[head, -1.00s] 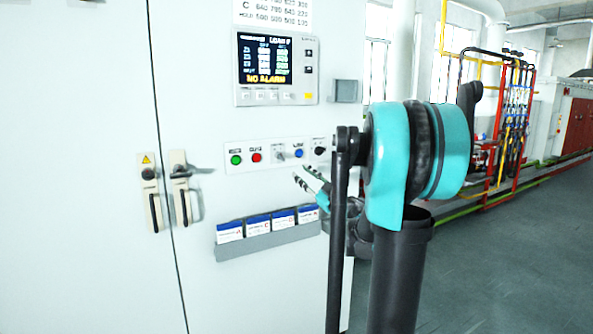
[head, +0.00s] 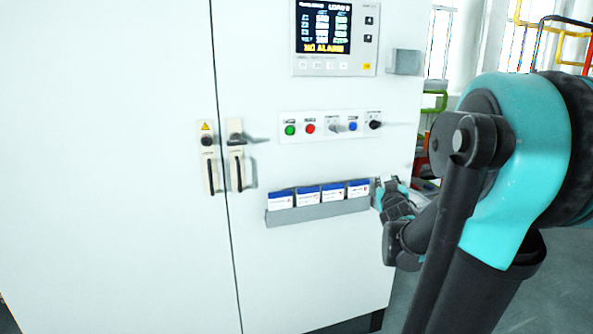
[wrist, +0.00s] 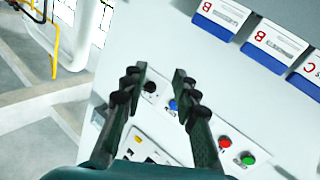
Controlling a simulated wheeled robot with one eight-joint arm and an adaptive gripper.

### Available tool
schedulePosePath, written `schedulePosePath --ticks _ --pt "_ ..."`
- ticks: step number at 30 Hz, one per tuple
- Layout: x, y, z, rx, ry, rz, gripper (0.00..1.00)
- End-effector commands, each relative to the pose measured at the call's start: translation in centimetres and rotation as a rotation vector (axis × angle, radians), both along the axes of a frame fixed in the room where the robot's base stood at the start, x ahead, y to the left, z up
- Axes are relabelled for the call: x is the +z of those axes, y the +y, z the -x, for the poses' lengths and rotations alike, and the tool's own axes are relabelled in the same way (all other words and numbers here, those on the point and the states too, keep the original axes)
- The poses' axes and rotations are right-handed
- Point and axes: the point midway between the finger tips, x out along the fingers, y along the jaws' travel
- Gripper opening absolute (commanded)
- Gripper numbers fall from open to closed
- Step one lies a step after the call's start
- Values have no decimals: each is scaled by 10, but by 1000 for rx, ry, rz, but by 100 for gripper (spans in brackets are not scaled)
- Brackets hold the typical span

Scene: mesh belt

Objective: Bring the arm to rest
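My arm, teal and black, fills the right side of the head view. My gripper (head: 380,190) shows there small and partly hidden behind my arm, by the right end of the card rack. In the wrist view my gripper (wrist: 158,75) has its two dark fingers apart, with only the cabinet face behind the gap. It is open and holds nothing. Whether it touches the cabinet I cannot tell.
The pale cabinet (head: 110,120) stands in front, with door handles (head: 238,165), a button panel (head: 330,125), a display (head: 335,35) and a rack (head: 320,211) of blue-and-white cards (head: 308,196). Open floor (wrist: 45,140) shows beside the cabinet in the wrist view.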

Motion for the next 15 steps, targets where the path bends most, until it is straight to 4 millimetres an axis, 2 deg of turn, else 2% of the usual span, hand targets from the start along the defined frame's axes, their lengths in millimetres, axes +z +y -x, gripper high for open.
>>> schedulePosePath --ticks 1,5,9,12,15 --pt "-23 0 15 -37 77 -36 29" --pt "-91 4 59 -109 313 -125 29" --pt "-163 27 119 -123 589 -210 29" --pt "-205 50 166 -99 777 -256 29" --pt "-236 72 209 -58 937 -288 29"
